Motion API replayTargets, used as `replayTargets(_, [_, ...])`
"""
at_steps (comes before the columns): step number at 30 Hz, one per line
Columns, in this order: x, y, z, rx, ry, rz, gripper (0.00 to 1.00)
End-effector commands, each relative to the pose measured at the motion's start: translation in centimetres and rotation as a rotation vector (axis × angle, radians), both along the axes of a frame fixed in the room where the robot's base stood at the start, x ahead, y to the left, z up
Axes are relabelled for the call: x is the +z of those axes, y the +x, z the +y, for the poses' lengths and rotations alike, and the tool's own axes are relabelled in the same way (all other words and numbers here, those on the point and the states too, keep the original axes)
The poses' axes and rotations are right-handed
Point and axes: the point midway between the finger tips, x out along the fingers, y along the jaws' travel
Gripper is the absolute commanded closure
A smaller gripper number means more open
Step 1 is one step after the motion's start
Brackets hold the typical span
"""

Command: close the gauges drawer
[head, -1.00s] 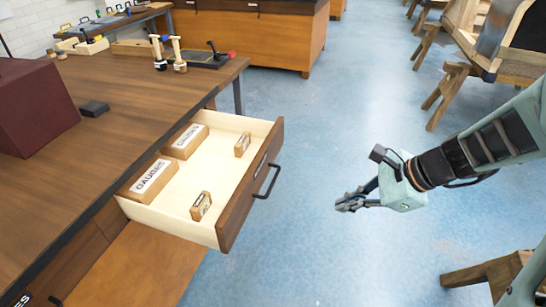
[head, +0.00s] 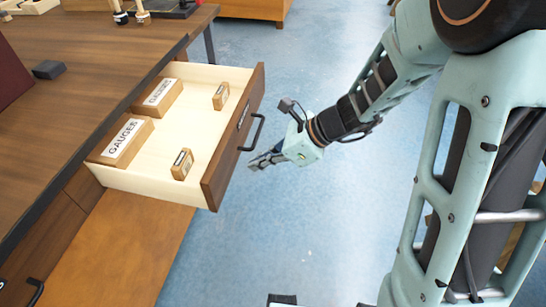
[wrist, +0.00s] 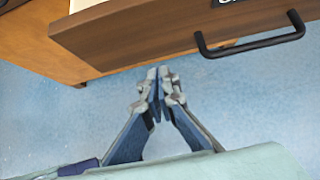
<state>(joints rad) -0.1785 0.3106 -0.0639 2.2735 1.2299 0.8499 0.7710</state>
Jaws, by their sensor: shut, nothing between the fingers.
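The gauges drawer (head: 222,165) stands pulled out from the wooden workbench, its front panel facing right with a black bar handle (head: 252,133). My gripper (head: 256,163) is shut and empty, just right of the drawer front and near the handle in the head view. In the wrist view the shut fingertips (wrist: 157,72) point toward the drawer front (wrist: 150,35), with the handle (wrist: 250,45) to their right. I see no clear contact with either.
The bench top (head: 75,90) holds a small dark block (head: 47,69) and, at the back, small tools. Another handle (head: 36,291) shows at the lower left of the bench. Blue floor (head: 290,220) is open in front of the drawer.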

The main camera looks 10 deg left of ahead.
Motion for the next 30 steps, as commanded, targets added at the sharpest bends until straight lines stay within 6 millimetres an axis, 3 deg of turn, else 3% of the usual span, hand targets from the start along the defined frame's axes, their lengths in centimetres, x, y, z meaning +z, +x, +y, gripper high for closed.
replayTargets(1, [-1.1, 0.0, 0.7, 0.001, -0.001, 0.002, 1.00])
replayTargets(9, [-0.6, 0.3, 4.1, 0.001, -0.001, -0.001, 1.00])
replayTargets(25, [-0.6, 0.4, 4.7, -0.001, -0.001, -0.001, 1.00])
replayTargets(30, [-0.6, 0.4, 6.1, 0.002, 0.000, -0.001, 1.00])
